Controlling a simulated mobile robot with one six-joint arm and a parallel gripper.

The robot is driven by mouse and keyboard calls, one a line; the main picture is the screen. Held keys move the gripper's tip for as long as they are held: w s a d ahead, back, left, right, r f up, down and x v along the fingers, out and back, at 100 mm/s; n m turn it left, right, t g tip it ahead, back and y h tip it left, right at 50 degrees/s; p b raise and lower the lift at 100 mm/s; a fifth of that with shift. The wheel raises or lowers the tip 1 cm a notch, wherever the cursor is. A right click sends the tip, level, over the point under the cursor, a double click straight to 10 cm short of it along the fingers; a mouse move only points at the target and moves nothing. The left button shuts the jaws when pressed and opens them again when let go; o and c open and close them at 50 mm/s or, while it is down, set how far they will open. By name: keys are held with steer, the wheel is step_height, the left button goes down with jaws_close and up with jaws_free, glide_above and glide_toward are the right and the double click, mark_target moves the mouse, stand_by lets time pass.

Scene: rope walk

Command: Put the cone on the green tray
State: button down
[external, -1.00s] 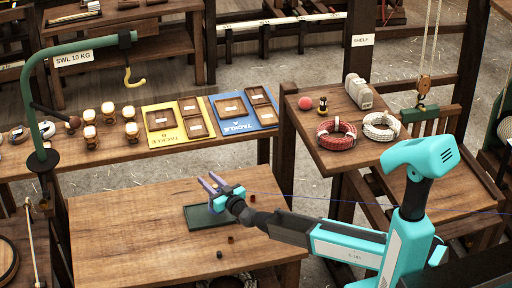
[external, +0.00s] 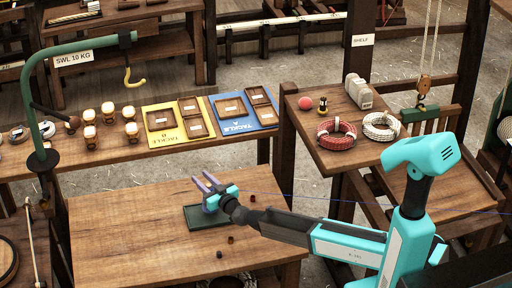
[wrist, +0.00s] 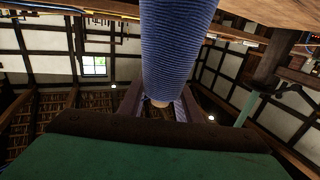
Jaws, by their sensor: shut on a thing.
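The green tray (external: 197,222) lies flat on the near wooden table in the external view. My gripper (external: 203,179) is over the tray, its purple fingers pointing up and away to the left. In the wrist view a blue ribbed, thread-wound piece (wrist: 177,45), which looks like the cone, stands between the two purple fingers of my gripper (wrist: 160,103), and they are shut on it. A pale end shows at its lower tip. In the external view the cone is mostly hidden by my gripper, and I cannot tell whether it touches the tray.
Small dark pieces (external: 219,254) lie on the near table (external: 120,235), in front of the tray. The table's left part is clear. A green hoist arm (external: 38,110) with a yellow hook stands at left. The right shelf (external: 305,135) carries red and white rope coils.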

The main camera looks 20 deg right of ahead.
steer(key=shift+f, duration=1.3)
steer(key=c, duration=1.3)
jaws_free()
steer(key=shift+s, duration=0.1)
steer(key=b+v, duration=0.2)
steer(key=v, duration=1)
